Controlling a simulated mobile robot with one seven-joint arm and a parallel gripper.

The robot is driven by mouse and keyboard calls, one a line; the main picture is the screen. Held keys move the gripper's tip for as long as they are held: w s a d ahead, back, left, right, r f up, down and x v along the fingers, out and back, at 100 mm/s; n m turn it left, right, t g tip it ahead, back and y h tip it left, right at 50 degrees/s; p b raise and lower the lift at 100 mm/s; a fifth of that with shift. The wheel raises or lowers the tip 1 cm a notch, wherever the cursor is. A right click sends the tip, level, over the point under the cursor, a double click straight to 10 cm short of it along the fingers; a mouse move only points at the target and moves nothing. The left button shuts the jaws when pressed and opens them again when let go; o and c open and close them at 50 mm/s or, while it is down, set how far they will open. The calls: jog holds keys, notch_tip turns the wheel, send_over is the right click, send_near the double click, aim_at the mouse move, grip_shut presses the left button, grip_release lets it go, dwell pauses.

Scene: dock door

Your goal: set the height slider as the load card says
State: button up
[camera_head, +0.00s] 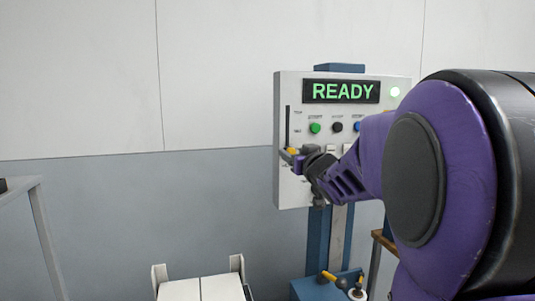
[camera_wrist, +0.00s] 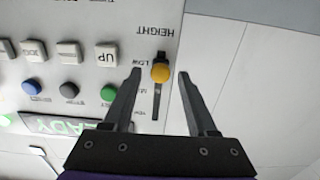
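The control panel (camera_head: 286,190) stands by the wall, with a lit READY display (camera_head: 341,92). In the wrist view, the height slider's slot (camera_wrist: 156,105) runs through the HEIGHT scale, and its round yellow knob (camera_wrist: 160,73) sits level with the LOW label. My gripper (camera_wrist: 160,74) is open, with one dark finger on each side of the knob and a visible gap to each. In the head view my gripper (camera_head: 297,160) is at the panel's left side, by the yellow knob (camera_head: 292,151). No load card can be made out.
Green (camera_wrist: 108,93), black (camera_wrist: 69,90) and blue (camera_wrist: 32,86) buttons and several white keys, one marked UP (camera_wrist: 105,54), lie beside the slider. In the head view, a white platform (camera_head: 200,289) and a yellow-handled lever (camera_head: 330,277) are below. A grey frame (camera_head: 45,225) stands left.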

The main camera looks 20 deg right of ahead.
grip_shut()
dwell(1.2)
